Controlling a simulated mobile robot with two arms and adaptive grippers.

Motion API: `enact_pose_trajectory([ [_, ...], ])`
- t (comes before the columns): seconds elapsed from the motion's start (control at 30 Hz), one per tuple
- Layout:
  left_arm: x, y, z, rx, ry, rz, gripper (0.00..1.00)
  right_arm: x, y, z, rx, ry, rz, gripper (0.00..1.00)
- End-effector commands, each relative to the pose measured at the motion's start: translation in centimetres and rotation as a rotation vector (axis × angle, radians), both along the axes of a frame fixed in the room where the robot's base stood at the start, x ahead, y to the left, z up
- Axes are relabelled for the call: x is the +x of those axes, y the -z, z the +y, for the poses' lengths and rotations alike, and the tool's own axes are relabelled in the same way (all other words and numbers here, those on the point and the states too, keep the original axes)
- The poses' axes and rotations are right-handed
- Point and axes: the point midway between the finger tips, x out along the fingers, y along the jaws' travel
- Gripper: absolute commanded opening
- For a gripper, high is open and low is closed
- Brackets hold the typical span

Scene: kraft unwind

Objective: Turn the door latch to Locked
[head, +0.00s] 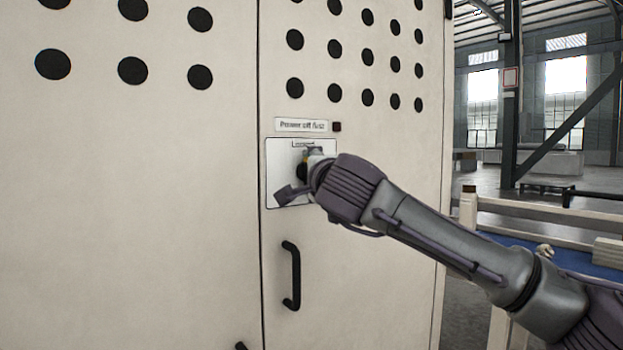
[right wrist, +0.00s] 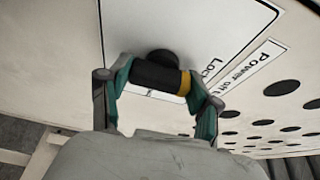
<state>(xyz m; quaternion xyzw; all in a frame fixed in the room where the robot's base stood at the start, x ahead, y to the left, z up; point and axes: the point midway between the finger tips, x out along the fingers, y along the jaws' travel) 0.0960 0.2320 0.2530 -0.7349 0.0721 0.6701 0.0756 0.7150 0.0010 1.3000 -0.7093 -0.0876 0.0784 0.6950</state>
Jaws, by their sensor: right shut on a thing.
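The door latch is a black knob with a yellow end (right wrist: 160,78) on a white plate (head: 280,190). In the right wrist view it lies between the two fingers of my right gripper (right wrist: 158,88), which is shut on it. A label starting "Loc" shows on the plate (right wrist: 195,28) in that view, partly hidden by the gripper. In the head view my right gripper (head: 306,172) is at the plate and covers most of the latch, so its exact setting cannot be read. My left gripper is not in view.
A label reading "Power off first" (head: 301,125) is above the plate, with a small black square (head: 337,127) beside it. A black door handle (head: 291,276) is below. The cabinet door has round black holes. Rails (head: 540,225) stand at the right.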

Motion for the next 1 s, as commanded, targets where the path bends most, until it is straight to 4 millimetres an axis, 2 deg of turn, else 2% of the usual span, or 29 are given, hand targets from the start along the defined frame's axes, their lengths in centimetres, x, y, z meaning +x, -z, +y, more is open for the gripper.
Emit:
enact_pose_trajectory([
  [0.33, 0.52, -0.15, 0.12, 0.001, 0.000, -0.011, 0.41, 0.01, -0.16, -0.08, -0.008, 0.002, -0.006, 0.28],
  [0.37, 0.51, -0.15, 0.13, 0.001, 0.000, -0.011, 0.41, 0.01, -0.15, -0.08, -0.008, 0.002, -0.006, 0.68],
  [0.5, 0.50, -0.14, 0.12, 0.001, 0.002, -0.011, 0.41, 0.00, -0.11, -0.05, -0.006, 0.001, -0.005, 0.91],
  [0.73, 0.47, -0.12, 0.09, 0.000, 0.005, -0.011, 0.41, 0.00, -0.03, 0.00, -0.006, 0.000, -0.002, 0.92],
  [0.77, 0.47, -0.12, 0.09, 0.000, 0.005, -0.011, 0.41, 0.00, -0.02, 0.00, -0.006, 0.000, -0.002, 0.94],
  [0.8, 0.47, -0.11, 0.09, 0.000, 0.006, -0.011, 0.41, 0.00, -0.01, 0.01, -0.005, 0.000, -0.002, 1.00],
  [1.0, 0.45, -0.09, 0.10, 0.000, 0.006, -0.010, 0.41, 0.00, 0.01, 0.03, -0.005, 0.000, -0.001, 1.00],
])
